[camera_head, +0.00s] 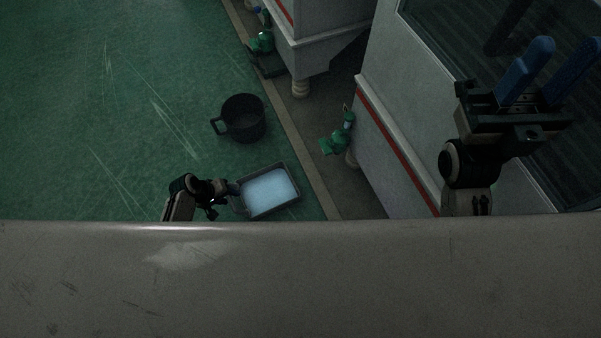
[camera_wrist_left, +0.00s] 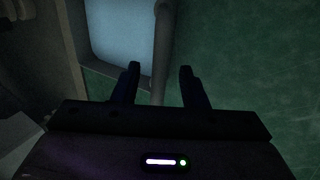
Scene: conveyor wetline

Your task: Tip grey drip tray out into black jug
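The grey drip tray (camera_head: 276,209) lies on the green floor in the head view, filled with pale bluish liquid. The tray's rim also shows in the left wrist view (camera_wrist_left: 108,70). My left gripper (camera_head: 231,190) is at the tray's left side, by its bar handle. In the left wrist view my left gripper (camera_wrist_left: 160,72) has its fingers apart, one on each side of the handle bar, with gaps showing. The black jug (camera_head: 243,127) stands upright on the floor beyond the tray, its handle to the left. My right gripper (camera_head: 570,45) is open, empty and raised at the right.
White machine housings (camera_head: 395,110) with a red stripe stand at the right. Green valve fittings (camera_head: 335,142) sit by their feet. A pale floor strip (camera_head: 290,130) runs right of jug and tray. A grey surface (camera_head: 300,285) crosses the foreground. Green floor at left is clear.

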